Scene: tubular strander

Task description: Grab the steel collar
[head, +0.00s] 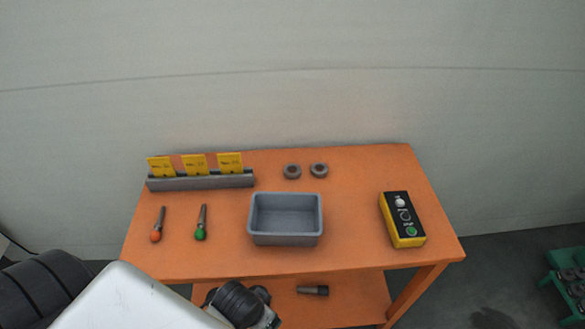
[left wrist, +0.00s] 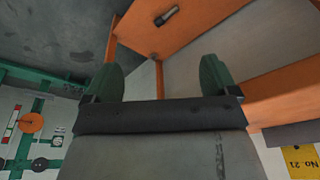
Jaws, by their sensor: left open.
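Two dark grey steel rings lie side by side near the back of the orange table, a left one (head: 292,171) and a right one (head: 319,170). They look alike, and I cannot tell which is the steel collar. My left gripper (left wrist: 160,78) shows in the left wrist view with its two green fingers wide apart and nothing between them. In the head view my left arm reaches in at the bottom left, below the table's front edge; its fingers cannot be made out there. The rings are not seen in the left wrist view. My right gripper is not in view.
On the orange table (head: 355,225) stand an empty grey bin (head: 286,241), a rack with yellow cards (head: 201,182), orange-ended (head: 156,236) and green-ended (head: 201,235) pins and a yellow button box (head: 404,220). A dark cylindrical part (head: 313,290) lies on the lower shelf.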

